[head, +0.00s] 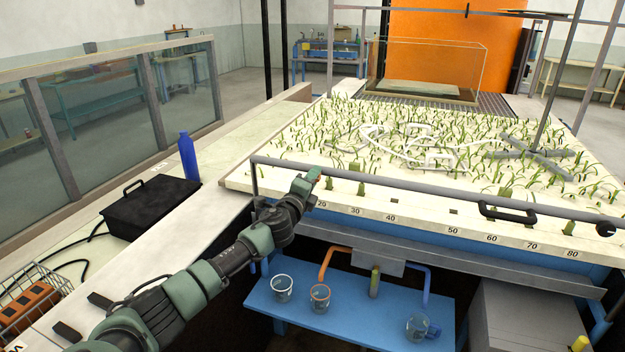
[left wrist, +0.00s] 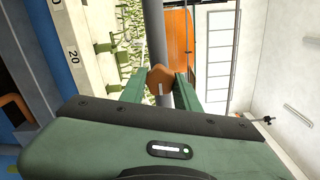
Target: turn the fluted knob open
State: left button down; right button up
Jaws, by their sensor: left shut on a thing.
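The fluted knob (left wrist: 160,78) shows in the left wrist view as an orange-brown piece with a lobed edge, between my two green fingers. A pale mark shows on its face. My left gripper (left wrist: 159,88) is shut on it, with a finger on each side. In the head view my left gripper (head: 313,175) is at the grey rail, near the left end of the planted bed; the knob cannot be made out clearly there. How far the knob is turned cannot be told. My right gripper is not in view.
The grey rail (head: 415,187) runs along the front of the planted bed (head: 240,178). A blue bottle (head: 188,158) and black case (head: 150,207) stand on the left ledge. Several glass beakers stand on the low blue table (head: 345,318) below. A black handle (head: 507,213) sits at the right.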

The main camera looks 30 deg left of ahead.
pick_arm(q)
jog(key=c, duration=1)
grip_release()
jog(key=shift+c, duration=0.2)
jog(key=s+d+b, duration=0.1)
jog(key=s, duration=0.6)
jog(key=shift+s, duration=0.35)
jog(key=shift+f, duration=0.1)
